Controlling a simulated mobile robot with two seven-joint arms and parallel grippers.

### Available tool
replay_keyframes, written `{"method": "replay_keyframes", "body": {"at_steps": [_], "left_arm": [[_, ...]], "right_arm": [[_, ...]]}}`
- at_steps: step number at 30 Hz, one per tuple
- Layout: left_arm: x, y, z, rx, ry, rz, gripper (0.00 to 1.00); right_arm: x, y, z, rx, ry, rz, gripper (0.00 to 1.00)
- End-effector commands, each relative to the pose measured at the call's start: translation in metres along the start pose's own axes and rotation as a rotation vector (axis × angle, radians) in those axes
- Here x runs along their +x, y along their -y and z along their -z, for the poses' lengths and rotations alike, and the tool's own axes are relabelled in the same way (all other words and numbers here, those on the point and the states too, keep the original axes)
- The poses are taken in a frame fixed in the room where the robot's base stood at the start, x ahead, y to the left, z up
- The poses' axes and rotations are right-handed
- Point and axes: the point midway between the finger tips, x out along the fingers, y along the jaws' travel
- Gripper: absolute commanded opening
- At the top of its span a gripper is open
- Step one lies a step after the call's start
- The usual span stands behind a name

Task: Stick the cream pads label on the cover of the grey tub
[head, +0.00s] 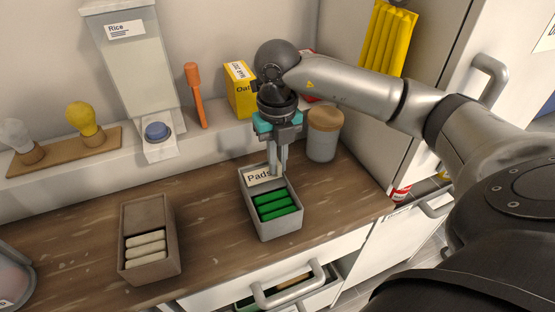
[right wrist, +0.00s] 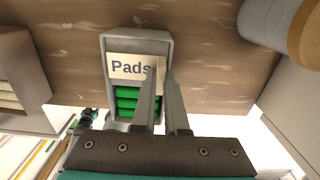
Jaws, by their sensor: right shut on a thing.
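The grey tub (head: 284,229) stands on the wooden counter with several green pads in its open front part. Its cover is at the back end, mostly hidden under the cream label (head: 259,178) reading "Pads". My right gripper (head: 278,172) points down over the tub's back right and is shut on the label's right edge. In the right wrist view the label (right wrist: 128,68) lies across the cover just above the green pads, roughly square to the tub (right wrist: 107,43). I cannot tell whether it touches the cover. My left gripper is not in view.
A brownish tub (head: 151,271) with cream rolls stands to the left. A lidded canister (head: 322,145) is close behind the right arm's side. A rice dispenser (head: 140,70), orange tool (head: 195,97) and yellow box (head: 240,98) stand behind. An open drawer (head: 335,262) is below the counter.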

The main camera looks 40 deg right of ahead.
Motion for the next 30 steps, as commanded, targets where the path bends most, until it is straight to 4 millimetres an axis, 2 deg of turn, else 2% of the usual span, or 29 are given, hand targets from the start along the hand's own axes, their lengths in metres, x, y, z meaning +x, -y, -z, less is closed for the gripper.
{"method": "replay_keyframes", "body": {"at_steps": [11, 12, 21, 30], "left_arm": [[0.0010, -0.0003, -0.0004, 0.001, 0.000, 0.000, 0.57], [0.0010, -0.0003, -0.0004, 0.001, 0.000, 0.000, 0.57], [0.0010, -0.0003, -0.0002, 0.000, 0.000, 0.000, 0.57], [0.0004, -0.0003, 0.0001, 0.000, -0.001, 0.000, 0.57]], "right_arm": [[0.0014, -0.0001, -0.0001, 0.000, 0.000, 0.000, 0.00], [0.0013, -0.0001, -0.0001, 0.000, 0.000, 0.000, 0.13], [0.0013, -0.0001, 0.0000, 0.000, 0.000, 0.000, 0.46], [-0.0015, -0.0001, -0.0002, 0.000, 0.001, 0.000, 0.46]]}}
